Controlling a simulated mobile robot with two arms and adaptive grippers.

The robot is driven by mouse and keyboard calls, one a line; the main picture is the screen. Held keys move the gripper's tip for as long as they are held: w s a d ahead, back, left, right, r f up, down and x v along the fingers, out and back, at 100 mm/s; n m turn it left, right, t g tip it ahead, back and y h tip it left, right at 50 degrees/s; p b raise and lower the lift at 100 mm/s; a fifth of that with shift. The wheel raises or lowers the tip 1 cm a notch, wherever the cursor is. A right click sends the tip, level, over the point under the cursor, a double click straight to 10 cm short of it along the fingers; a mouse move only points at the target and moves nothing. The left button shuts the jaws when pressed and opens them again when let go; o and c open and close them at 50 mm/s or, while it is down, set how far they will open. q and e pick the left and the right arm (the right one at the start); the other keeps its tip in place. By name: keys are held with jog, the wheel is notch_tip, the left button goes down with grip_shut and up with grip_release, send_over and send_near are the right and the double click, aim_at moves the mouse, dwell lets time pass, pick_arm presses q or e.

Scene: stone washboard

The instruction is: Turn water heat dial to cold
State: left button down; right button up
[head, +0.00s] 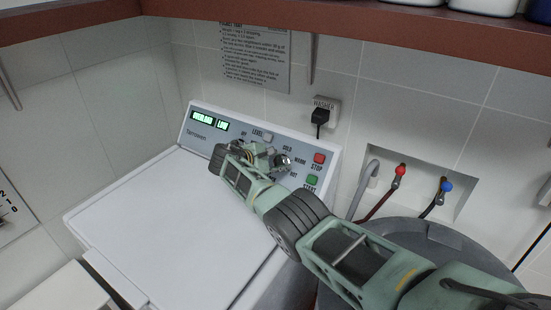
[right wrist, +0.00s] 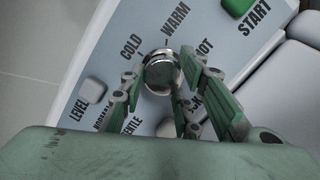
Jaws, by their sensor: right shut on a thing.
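The water heat dial (right wrist: 160,72) is a round, shiny metal knob on the washer's slanted grey panel. In the right wrist view, COLD is at its upper left, WARM above and HOT at its right. I cannot tell for certain which label the knob points to. It also shows in the head view (head: 282,160). My left gripper is not in view.
The white washer (head: 165,220) has its lid closed. A green START button (head: 312,181) and red STOP button (head: 319,159) lie right of the dial; a pale LEVEL button (head: 266,138) is at its upper left. A grey round bin lid (head: 445,245) and taps stand to the right.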

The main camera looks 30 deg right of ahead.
jog(key=shift+w+d+r+n+t, duration=0.15)
jog(key=shift+w+r+n+t, duration=0.15)
jog(key=shift+r+n, duration=0.2)
jog(key=o, duration=1)
jog(key=shift+f, duration=0.25)
jog(key=shift+s+f, duration=0.1)
jog(key=shift+s, duration=0.1)
jog(key=v, duration=1.2)
jog(key=shift+w, duration=0.15)
